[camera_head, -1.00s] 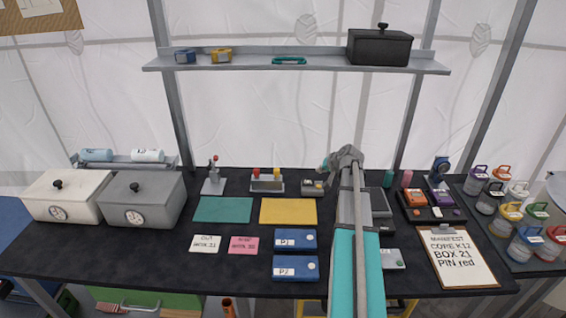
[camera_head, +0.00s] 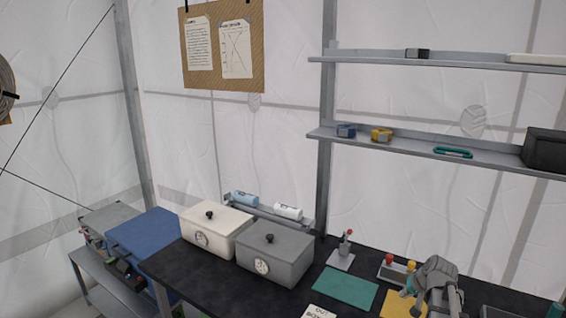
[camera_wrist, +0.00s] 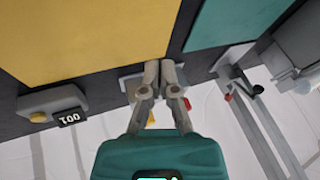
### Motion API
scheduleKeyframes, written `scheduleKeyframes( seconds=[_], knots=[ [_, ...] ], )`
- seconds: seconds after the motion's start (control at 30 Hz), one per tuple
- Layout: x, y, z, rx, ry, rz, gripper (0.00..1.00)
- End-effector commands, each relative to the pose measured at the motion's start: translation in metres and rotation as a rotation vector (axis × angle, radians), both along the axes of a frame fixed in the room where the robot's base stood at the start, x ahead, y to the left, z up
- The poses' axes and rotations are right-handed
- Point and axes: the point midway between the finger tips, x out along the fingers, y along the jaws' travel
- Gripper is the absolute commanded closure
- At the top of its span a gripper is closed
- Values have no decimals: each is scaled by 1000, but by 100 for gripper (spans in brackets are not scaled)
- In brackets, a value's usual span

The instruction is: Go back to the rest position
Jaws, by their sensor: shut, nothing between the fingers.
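My gripper (camera_wrist: 165,68) is shut and empty in the wrist view, its two fingers close together over the table's far part. In the head view my grey arm (camera_head: 440,275) shows at the lower right, over the yellow mat (camera_head: 397,303); the fingers cannot be made out there. In the wrist view the yellow mat (camera_wrist: 80,35) lies left of the fingers and the teal mat (camera_wrist: 232,20) right of them. A fixture with a red and a yellow knob (camera_head: 394,269) is beside the arm, partly hidden behind the fingers in the wrist view.
A white lidded box (camera_head: 212,238) and a grey lidded box (camera_head: 272,258) stand on the black table (camera_head: 190,262). A small stand (camera_head: 341,260) rises behind the teal mat (camera_head: 345,288). A shelf (camera_head: 480,160) runs above. A unit tagged 001 (camera_wrist: 55,103) shows in the wrist view.

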Motion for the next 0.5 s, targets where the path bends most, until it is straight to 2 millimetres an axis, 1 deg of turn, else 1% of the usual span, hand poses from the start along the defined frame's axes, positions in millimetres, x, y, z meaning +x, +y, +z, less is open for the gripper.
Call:
scheduleKeyframes(
  seconds=[0.03, 0.2, 0.37, 0.5],
  knots=[
    [-8, 20, -2, -10, 24, 28, 100],
    [-29, 71, -10, -50, 109, 113, 100],
    [-53, 114, -15, -93, 188, 186, 100],
    [-77, 147, -19, -138, 253, 248, 100]
  ],
)
